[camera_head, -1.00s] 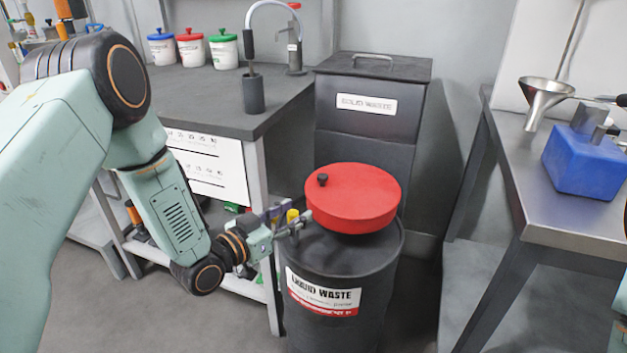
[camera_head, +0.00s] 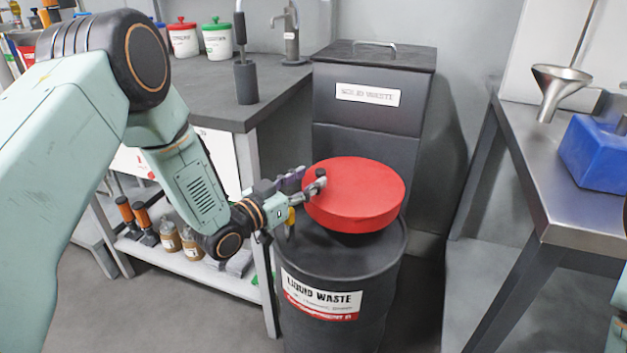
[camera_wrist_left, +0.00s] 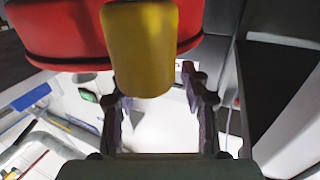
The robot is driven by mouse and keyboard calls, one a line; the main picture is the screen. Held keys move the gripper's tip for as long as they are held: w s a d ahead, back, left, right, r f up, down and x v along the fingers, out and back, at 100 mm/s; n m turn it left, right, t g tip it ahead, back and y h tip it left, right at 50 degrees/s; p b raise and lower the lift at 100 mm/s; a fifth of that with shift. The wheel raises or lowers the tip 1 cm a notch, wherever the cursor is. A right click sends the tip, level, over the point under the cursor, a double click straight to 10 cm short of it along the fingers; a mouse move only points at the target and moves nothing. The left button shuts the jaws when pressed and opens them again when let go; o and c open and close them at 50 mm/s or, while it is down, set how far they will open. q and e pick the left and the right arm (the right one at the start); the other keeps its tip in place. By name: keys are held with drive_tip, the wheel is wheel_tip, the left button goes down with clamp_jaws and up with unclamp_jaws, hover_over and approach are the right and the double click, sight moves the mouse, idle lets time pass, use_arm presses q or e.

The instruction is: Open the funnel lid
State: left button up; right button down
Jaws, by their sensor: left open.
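The red round funnel lid (camera_head: 362,195) sits on top of the black liquid waste drum (camera_head: 372,268). It looks closed. In the left wrist view the red lid (camera_wrist_left: 62,38) fills the upper left. A yellow piece (camera_wrist_left: 142,50) hangs in front of my open left fingers (camera_wrist_left: 155,98); I cannot tell what it belongs to. My right gripper is out of view.
A dark solid waste bin (camera_head: 375,120) stands behind the drum. A bench (camera_head: 195,102) with lidded tubs is at the left. A metal table (camera_head: 520,180) with a steel funnel (camera_head: 558,86) and a blue block (camera_head: 598,155) is at the right.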

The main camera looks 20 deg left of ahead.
use_arm(q)
drive_tip(key=shift+b+x, duration=0.3)
drive_tip(key=shift+x, duration=0.95)
drive_tip(key=shift+c, duration=0.4)
clamp_jaws()
